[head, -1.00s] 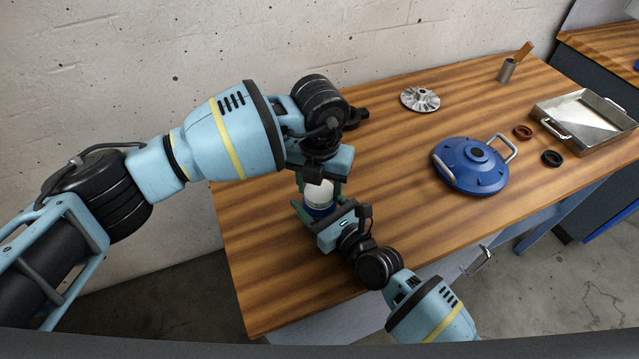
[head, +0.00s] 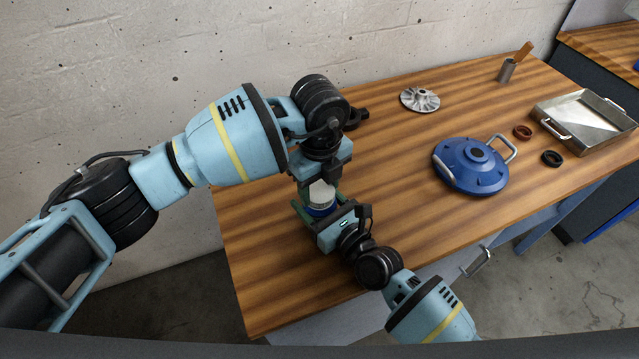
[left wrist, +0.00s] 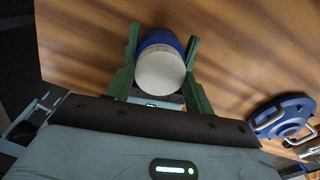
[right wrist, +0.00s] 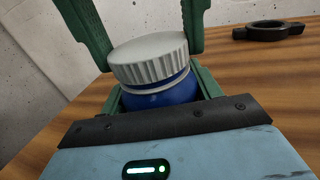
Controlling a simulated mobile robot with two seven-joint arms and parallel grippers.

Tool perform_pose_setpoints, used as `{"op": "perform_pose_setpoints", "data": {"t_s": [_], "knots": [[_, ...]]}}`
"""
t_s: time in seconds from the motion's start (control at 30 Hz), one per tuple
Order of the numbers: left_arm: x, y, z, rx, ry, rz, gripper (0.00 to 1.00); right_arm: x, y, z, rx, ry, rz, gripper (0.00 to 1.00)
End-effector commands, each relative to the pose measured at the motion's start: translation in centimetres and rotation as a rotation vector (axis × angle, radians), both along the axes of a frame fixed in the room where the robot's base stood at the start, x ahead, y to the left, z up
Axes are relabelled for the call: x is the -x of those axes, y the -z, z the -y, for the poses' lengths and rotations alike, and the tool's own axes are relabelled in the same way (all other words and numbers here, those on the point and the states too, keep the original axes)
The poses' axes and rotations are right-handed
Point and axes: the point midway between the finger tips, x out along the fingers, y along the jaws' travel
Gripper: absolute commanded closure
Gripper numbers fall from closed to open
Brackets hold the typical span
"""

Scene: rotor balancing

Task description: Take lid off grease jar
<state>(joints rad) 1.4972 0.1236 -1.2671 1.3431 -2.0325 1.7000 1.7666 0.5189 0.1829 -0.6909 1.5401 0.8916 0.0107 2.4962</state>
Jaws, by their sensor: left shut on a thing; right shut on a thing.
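The grease jar has a blue body (right wrist: 160,95) and a white ridged lid (right wrist: 150,58). It is near the left end of the wooden table, and the lid (head: 321,192) shows between my grippers in the head view. My left gripper (head: 318,183) points down from above, its green fingers shut on the sides of the lid. My right gripper (head: 320,209) comes from the front and is shut on the blue body. A pale band shows under the lid in the right wrist view. The left wrist view shows the lid top (left wrist: 161,76); the arms partly hide the jar.
A black ring part (head: 356,117) lies close behind the left gripper. A blue round cover with handles (head: 472,168), a finned metal rotor (head: 420,99), brown and black rings (head: 522,132), a metal cup (head: 506,70) and a metal tray (head: 570,140) lie further right. The table between is clear.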

Motion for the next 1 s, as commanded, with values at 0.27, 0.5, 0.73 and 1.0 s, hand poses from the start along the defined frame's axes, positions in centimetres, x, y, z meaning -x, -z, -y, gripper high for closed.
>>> {"op": "perform_pose_setpoints", "data": {"t_s": [0.27, 0.5, 0.73, 1.0], "knots": [[0.0, 0.0, 0.0, 0.000, 0.002, 0.000, 0.74, 0.0, 0.0, 0.0, 0.001, 0.000, 0.001, 1.00], [0.0, -0.5, 0.0, 0.000, 0.002, 0.000, 0.74, 0.0, 0.0, 0.0, 0.001, 0.000, 0.001, 1.00], [-0.1, -1.2, 0.0, 0.001, 0.001, 0.001, 0.74, 0.0, 0.0, 0.0, 0.001, 0.000, 0.001, 1.00], [0.0, -2.0, 0.0, -0.001, 0.002, 0.001, 0.74, 0.0, 0.0, 0.0, 0.001, 0.000, 0.001, 1.00]]}}
